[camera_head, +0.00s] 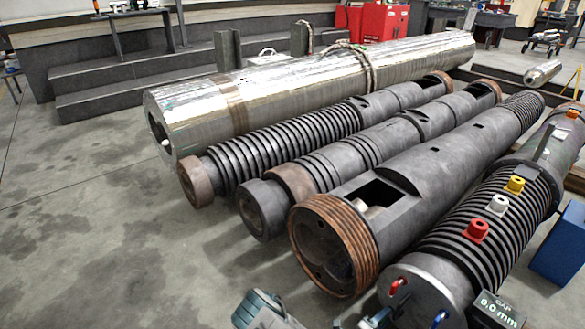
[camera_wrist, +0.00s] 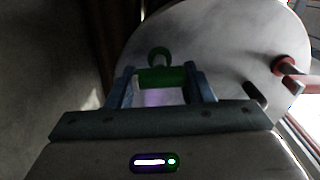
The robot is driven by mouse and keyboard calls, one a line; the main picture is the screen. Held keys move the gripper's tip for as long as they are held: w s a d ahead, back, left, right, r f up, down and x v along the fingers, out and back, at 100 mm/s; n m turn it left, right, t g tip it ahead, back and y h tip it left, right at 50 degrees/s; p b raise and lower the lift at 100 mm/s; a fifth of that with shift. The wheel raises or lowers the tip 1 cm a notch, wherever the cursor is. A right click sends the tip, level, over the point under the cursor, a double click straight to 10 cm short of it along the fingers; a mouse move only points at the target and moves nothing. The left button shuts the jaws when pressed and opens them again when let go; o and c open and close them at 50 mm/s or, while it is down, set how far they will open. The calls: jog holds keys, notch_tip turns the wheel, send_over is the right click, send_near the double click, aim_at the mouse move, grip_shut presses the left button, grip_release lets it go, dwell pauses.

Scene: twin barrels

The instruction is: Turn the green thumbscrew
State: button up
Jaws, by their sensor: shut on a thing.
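The green thumbscrew (camera_wrist: 161,77) shows in the wrist view against a round pale end plate (camera_wrist: 225,45). It has a ring-shaped part at the top and a wider green part below. My gripper (camera_wrist: 160,88) has its two blue-grey fingers on either side of the wider part and is shut on it. In the head view the same end plate (camera_head: 425,290) is at the bottom right. The green thumbscrew cannot be made out there.
A red thumbscrew (camera_wrist: 290,67) sits to the right on the plate, and a blue one (camera_head: 438,319) shows in the head view. Red (camera_head: 477,231), white (camera_head: 498,205) and yellow (camera_head: 515,185) fittings line the ribbed barrel. Floor at left is clear.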

jog(key=o, duration=0.7)
jog(key=shift+m, duration=0.6)
jog(key=shift+c, duration=0.2)
jog(key=o, duration=0.4)
jog(key=v, duration=0.7)
jog(key=shift+p, duration=0.3)
